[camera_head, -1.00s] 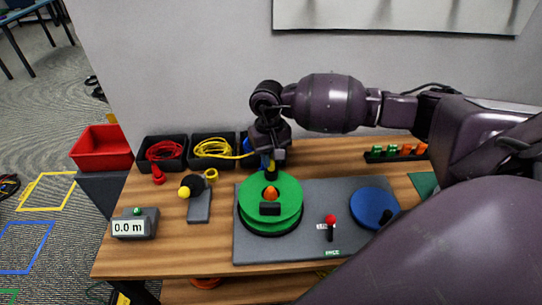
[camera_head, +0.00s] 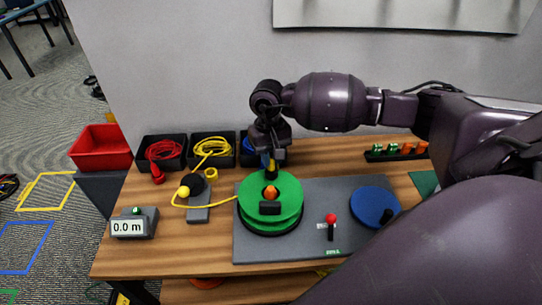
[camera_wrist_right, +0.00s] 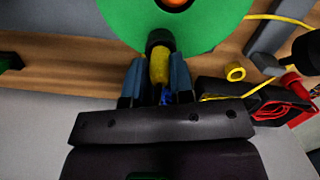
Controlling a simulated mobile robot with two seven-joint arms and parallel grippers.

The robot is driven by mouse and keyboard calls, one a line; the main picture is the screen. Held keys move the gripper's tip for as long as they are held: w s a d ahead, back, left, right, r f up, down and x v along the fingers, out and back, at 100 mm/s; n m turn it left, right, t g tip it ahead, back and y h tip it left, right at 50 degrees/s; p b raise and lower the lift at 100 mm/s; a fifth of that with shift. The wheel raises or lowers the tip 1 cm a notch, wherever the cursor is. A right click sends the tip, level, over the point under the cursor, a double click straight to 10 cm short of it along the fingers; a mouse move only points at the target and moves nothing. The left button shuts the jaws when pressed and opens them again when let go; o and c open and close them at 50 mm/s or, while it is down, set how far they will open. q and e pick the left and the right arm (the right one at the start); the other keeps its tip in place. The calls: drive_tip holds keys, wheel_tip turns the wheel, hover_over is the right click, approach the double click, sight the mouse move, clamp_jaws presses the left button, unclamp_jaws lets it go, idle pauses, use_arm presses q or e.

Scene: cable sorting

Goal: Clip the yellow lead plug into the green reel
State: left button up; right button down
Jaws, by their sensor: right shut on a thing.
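The green reel (camera_head: 284,188) lies flat on the grey plate, with an orange hub and a black block on top. My right gripper (camera_head: 269,160) is at the reel's far rim, pointing down. In the wrist view the right gripper (camera_wrist_right: 158,75) is shut on the yellow plug (camera_wrist_right: 159,68), whose black end (camera_wrist_right: 160,39) meets or overlaps the rim of the green reel (camera_wrist_right: 115,12). I cannot tell whether it is seated. The yellow lead (camera_head: 210,206) runs from the yellow cable's bin past the grey measuring stand to the reel's left side. My left gripper is out of view.
Black bins with red (camera_head: 163,151) and yellow (camera_head: 212,146) cable stand along the wall. A 0.0 m display (camera_head: 128,228) and a stand with a yellow ball (camera_head: 183,191) are left. A blue reel (camera_head: 372,204) and a red-knobbed lever (camera_head: 331,219) are right.

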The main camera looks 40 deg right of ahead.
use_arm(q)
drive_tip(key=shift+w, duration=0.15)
use_arm(e)
drive_tip(key=c, duration=0.9)
unclamp_jaws()
drive_tip(key=shift+r, duration=0.2)
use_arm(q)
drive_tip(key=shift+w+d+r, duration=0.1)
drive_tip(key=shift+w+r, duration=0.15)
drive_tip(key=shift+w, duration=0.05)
use_arm(e)
drive_tip(key=shift+w+d+r, duration=0.1)
drive_tip(key=shift+w+r, duration=0.1)
drive_tip(key=shift+r, duration=1.5)
drive_tip(key=shift+w+d+r, duration=0.1)
drive_tip(key=shift+w+r, duration=0.15)
drive_tip(key=shift+r, duration=1.5)
drive_tip(key=shift+w+r, duration=0.2)
drive_tip(key=shift+r, duration=1.5)
